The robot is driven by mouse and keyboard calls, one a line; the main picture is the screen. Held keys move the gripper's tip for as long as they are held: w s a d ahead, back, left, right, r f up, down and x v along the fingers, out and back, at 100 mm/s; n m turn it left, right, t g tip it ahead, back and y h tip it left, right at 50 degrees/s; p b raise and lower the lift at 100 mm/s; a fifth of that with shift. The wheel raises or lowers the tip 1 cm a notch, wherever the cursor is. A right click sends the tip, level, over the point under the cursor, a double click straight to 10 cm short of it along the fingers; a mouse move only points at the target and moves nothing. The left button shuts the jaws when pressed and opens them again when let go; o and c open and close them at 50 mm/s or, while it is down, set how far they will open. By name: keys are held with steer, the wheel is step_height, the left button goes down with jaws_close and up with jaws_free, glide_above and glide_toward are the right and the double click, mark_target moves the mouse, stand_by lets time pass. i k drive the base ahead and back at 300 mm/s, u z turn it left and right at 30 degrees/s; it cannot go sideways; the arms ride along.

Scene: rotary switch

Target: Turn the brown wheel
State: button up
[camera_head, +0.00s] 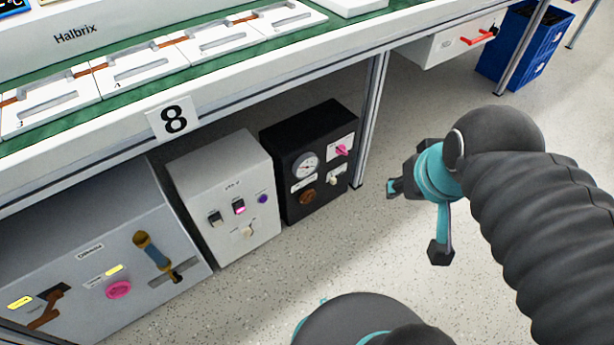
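The brown wheel (307,197) is a small round knob low on the front of a black box (292,137), which stands on the floor under the workbench. A round white gauge (306,166) is above the wheel. My gripper (414,221) is to the right of the black box, apart from it, over open floor. Its fingers are spread wide, with nothing between them. The wheel is fully in sight; my arm does not cover it.
A pink knob (342,150) and a pale knob (334,180) sit right of the wheel. A white switch box (222,157) stands to the left, and a grey panel (190,262) further left. A metal table leg (372,110) rises near the black box. Floor in front is clear.

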mark_target(308, 197)
steer(key=z, duration=2.1)
steer(key=k, duration=0.6)
steer(key=u, duration=1.55)
